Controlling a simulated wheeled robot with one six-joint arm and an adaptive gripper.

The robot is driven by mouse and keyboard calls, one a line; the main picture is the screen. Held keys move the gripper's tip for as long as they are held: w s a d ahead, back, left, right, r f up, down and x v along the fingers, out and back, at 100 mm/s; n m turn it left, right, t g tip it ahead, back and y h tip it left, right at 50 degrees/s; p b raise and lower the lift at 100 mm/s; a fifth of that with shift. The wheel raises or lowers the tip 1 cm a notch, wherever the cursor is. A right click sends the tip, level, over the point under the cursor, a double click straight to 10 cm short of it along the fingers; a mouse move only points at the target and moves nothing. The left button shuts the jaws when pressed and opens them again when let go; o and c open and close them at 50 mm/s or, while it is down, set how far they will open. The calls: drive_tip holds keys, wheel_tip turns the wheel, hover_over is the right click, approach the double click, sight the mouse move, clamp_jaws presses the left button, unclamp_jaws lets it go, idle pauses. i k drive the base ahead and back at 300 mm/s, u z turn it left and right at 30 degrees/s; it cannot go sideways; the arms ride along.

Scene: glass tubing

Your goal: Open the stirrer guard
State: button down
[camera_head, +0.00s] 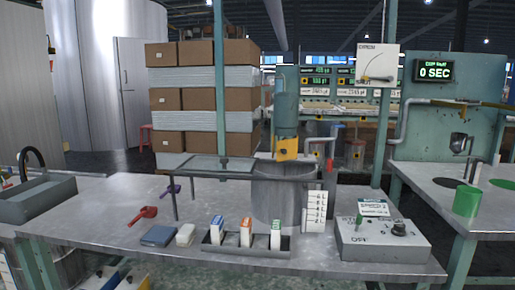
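A green stirrer motor (287,100) with a yellow block (287,149) at its lower end hangs above a grey metal vessel (283,200) in the middle of the table. A flat, see-through greenish panel in a dark frame (222,166) lies level to the left of the vessel's top, on thin legs. It may be the stirrer guard, but I cannot tell for sure. The frame reaches the vessel's rim; whether it is hinged there is too small to tell. My gripper is not in view.
The grey table (110,210) holds a red scoop (142,215), a blue block (159,236), a rack with several small cartons (246,242), a level scale (315,212) and a control box (383,238). A green post (221,60) rises behind the panel. A green cup (467,201) stands on the right table.

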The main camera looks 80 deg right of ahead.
sight(284, 150)
drive_tip(key=z, duration=0.7)
drive_tip(key=i, duration=0.9)
drive_tip(key=z, duration=1)
